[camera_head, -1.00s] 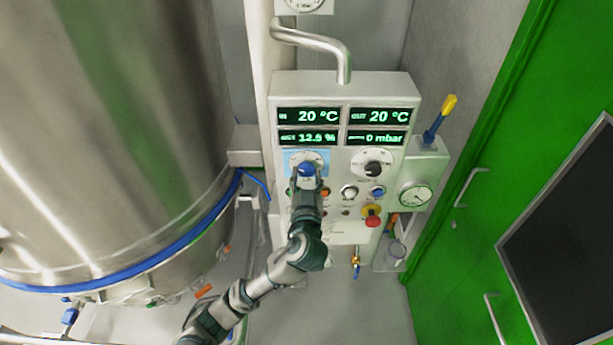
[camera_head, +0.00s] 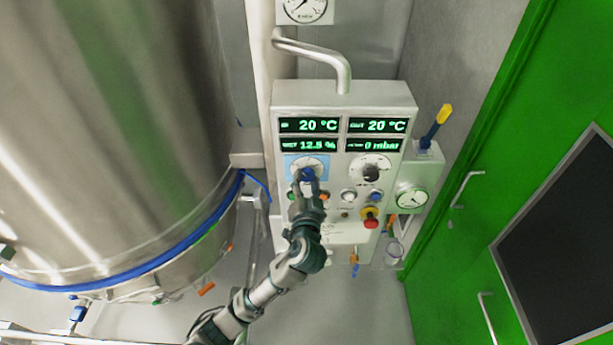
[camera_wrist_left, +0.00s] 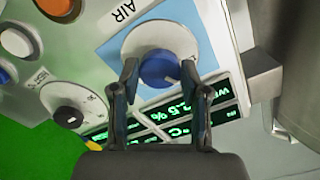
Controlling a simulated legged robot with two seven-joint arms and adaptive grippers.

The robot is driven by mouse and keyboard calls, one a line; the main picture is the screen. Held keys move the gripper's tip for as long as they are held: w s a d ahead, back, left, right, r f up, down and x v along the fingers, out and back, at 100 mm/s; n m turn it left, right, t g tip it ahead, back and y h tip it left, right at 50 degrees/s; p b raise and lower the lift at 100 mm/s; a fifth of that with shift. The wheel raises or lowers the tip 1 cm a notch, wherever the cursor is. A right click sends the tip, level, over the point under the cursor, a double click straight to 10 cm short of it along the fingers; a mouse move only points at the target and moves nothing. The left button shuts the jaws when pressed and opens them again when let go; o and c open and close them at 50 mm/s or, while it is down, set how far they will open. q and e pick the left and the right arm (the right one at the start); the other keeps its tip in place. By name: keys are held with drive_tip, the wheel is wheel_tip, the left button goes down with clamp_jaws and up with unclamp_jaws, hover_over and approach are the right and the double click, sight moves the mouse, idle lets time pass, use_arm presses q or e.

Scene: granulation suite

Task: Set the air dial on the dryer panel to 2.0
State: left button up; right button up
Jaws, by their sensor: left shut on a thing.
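The dryer panel (camera_head: 280,235) is a pale box with green displays reading 20 °C, 20 °C, 12.5 % and 0 mbar. The air dial (camera_head: 307,174) has a blue knob on a white round scale, set on a light blue square. In the left wrist view the blue knob (camera_wrist_left: 160,68) sits under the printed word AIR. My left gripper (camera_head: 308,182) reaches up to this knob and is shut on it; its two fingers (camera_wrist_left: 160,78) lie on either side of the knob. The scale numbers are too small or hidden to read. My right gripper is not in view.
A second dial (camera_head: 371,174) with a black knob is to the right. Below are several buttons and a red emergency stop (camera_head: 371,222). A large steel vessel (camera_head: 110,130) fills the left. A green door (camera_head: 450,240) stands at right.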

use_arm(q)
drive_tip(key=m+p, duration=0.1)
drive_tip(key=m, duration=0.1)
drive_tip(key=shift+m, duration=1.8)
drive_tip(key=shift+f, duration=0.1)
drive_tip(key=o, duration=1.1)
drive_tip(key=shift+d, duration=0.1)
drive_tip(key=shift+o, duration=0.2)
drive_tip(key=shift+s, duration=0.1)
drive_tip(key=s, duration=1.1)
drive_tip(key=shift+s, duration=0.35)
